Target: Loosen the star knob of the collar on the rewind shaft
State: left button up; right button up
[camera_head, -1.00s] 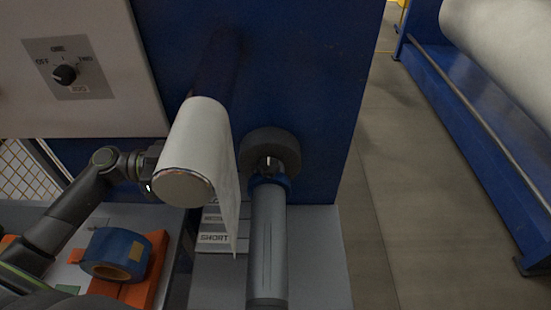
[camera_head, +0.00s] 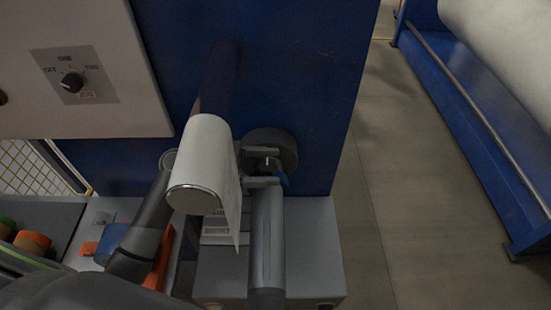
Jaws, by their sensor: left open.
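The rewind shaft (camera_head: 267,240) is a grey cylinder pointing toward me from the blue machine wall. Its blue collar (camera_head: 284,180) is near the wall end, largely hidden by my gripper. The star knob is small and dark; I cannot make it out clearly between the fingers. My left gripper (camera_head: 266,166) reaches out from behind the white film roll, with one finger above the other at the collar. It is open, its fingers around the knob's place; I cannot tell if they touch it. My right gripper is out of view.
The white film roll (camera_head: 203,150) with a hanging sheet hides part of my left arm. A dark round disc (camera_head: 286,146) sits behind the collar. A switch panel (camera_head: 75,75) is at upper left. An orange stand and rolls (camera_head: 33,241) lie at lower left.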

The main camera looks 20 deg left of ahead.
pick_arm(q)
jog(key=shift+p+x, duration=0.3)
jog(key=shift+x, duration=0.8)
jog(key=c, duration=1)
